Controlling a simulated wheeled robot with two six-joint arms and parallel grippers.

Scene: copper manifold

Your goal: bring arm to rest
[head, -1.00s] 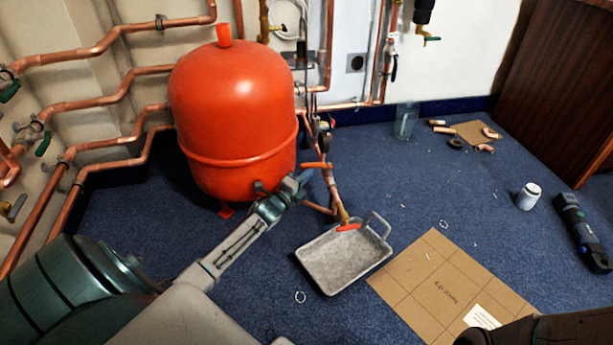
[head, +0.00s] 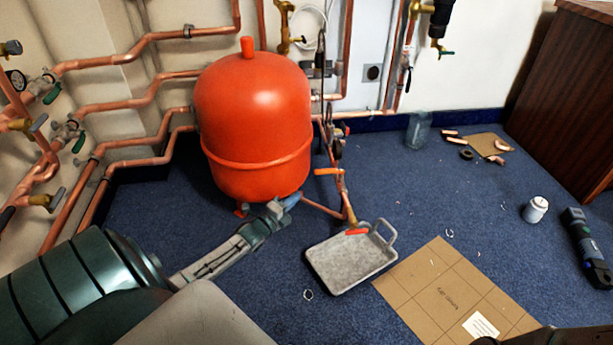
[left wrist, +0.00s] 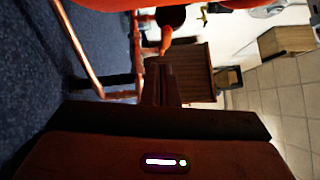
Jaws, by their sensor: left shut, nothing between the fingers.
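My left arm reaches in from the lower left in the head view. Its gripper (head: 288,202) is shut and empty, in front of the foot of the red tank (head: 255,125). The tips appear apart from the orange valve handle (head: 328,172) to their right. In the left wrist view the closed fingers (left wrist: 161,86) point toward copper pipework and an orange handle (left wrist: 178,41). My right gripper is not visible; only a dark part, probably of my right arm, shows at the bottom right edge of the head view.
A grey metal tray (head: 350,262) lies on the blue floor below the drain valve with a red handle (head: 357,231). Cardboard (head: 435,290) lies to its right. A glass jar (head: 418,130), white pot (head: 535,209) and dark tool (head: 588,247) stand or lie further right. Copper pipes (head: 150,108) line the left wall.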

